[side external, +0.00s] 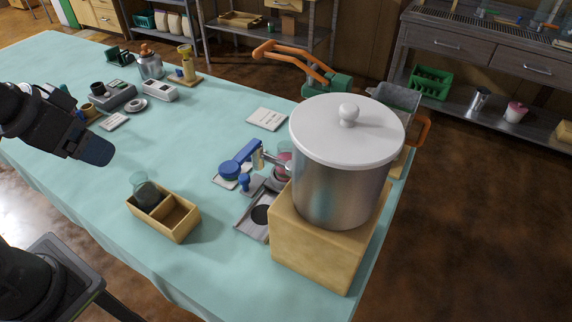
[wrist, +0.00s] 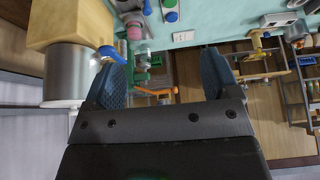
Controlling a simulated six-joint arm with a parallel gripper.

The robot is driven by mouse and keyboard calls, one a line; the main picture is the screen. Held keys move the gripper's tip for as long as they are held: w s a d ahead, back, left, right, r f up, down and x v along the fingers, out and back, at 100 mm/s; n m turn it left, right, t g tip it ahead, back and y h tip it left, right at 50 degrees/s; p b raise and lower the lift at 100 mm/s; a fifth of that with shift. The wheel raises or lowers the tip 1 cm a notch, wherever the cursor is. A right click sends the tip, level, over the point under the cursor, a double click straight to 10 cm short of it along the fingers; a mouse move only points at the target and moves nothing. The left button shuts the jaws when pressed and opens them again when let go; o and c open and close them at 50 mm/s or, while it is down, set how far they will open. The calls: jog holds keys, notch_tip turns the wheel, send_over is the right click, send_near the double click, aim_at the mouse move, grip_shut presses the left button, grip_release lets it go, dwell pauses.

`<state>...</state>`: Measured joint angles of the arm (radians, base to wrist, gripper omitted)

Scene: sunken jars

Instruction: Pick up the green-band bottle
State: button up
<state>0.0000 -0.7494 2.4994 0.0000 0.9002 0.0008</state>
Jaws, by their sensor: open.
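I cannot make out a bottle with a clear green band in either view. In the side view a small wooden box (side external: 181,234) with two compartments stands on the table. A dark rounded thing (side external: 147,196) sits in its left compartment, with a clear greenish vessel (side external: 138,181) at its back edge; the right compartment looks empty. My gripper (side external: 97,152) is in the air to the upper left of the box, apart from everything. In the wrist view my gripper (wrist: 162,55) has its two blue fingers wide apart with nothing held between them.
A big lidded steel pot (side external: 345,180) on a wooden block (side external: 312,246) stands at the table's right edge. A blue-handled device (side external: 238,163) lies beside it. A grey machine (side external: 117,95), a steel jar (side external: 150,66) and white cards are farther back.

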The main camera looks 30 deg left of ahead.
jog(key=w+d+r+m+g, duration=0.15)
jog(key=w+r+m, duration=0.25)
jog(key=w, duration=0.6)
jog(key=m+g+h, duration=0.1)
jog(key=m+g, duration=0.3)
jog(key=m, duration=0.8)
send_over(286, 146)
jog(key=a, duration=0.1)
notch_tip(286, 146, down, 14)
jog(key=f, duration=0.9)
jog(key=d+f, duration=0.1)
jog(key=f, duration=0.3)
jog(key=shift+f, duration=0.25)
jog(key=shift+c, duration=0.5)
grip_shut()
jog(key=shift+r, duration=0.15)
